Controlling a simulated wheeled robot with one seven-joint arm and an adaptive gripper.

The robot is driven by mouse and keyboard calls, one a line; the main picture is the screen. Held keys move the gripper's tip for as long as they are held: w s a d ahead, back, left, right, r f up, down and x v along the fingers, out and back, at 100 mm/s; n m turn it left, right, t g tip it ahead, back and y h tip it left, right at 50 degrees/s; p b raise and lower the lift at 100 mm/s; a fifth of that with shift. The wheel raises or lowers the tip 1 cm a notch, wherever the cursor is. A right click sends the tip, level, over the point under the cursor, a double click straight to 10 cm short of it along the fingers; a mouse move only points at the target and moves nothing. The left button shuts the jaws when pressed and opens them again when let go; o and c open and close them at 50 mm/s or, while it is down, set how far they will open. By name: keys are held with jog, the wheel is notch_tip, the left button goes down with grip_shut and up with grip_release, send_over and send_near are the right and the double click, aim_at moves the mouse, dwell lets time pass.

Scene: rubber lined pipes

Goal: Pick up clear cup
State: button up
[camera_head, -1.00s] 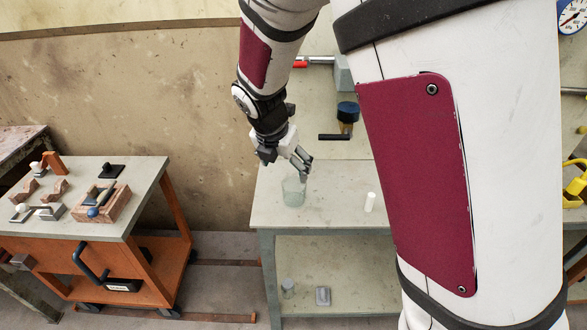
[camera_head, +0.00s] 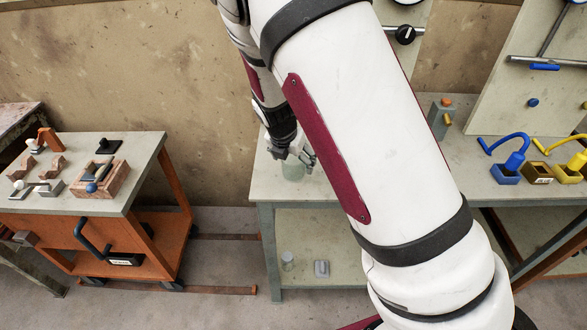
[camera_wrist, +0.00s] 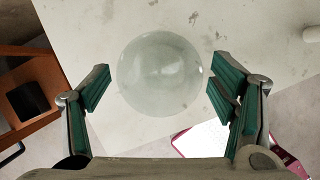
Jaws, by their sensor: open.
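The clear cup (camera_head: 293,170) stands on the grey-white table (camera_head: 275,188) near its left end. In the wrist view the cup (camera_wrist: 159,72) is a round translucent shape, seen from above, lying between and slightly beyond my two green-padded fingers. My gripper (camera_wrist: 160,92) is open, with a gap on both sides of the cup and no visible contact. In the head view my gripper (camera_head: 301,158) is at the cup, and my arm hides part of the table.
An orange cart (camera_head: 132,235) with blocks on top stands to the left, with a floor gap between. Blue (camera_head: 508,170) and yellow (camera_head: 570,165) handled fittings are on the right. Small grey items lie on the lower shelf. A white cylinder (camera_wrist: 311,34) is at the wrist view's right edge.

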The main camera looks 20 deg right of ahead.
jog(key=shift+x, duration=0.85)
jog(key=c, duration=1.3)
jog(key=shift+r, duration=0.1)
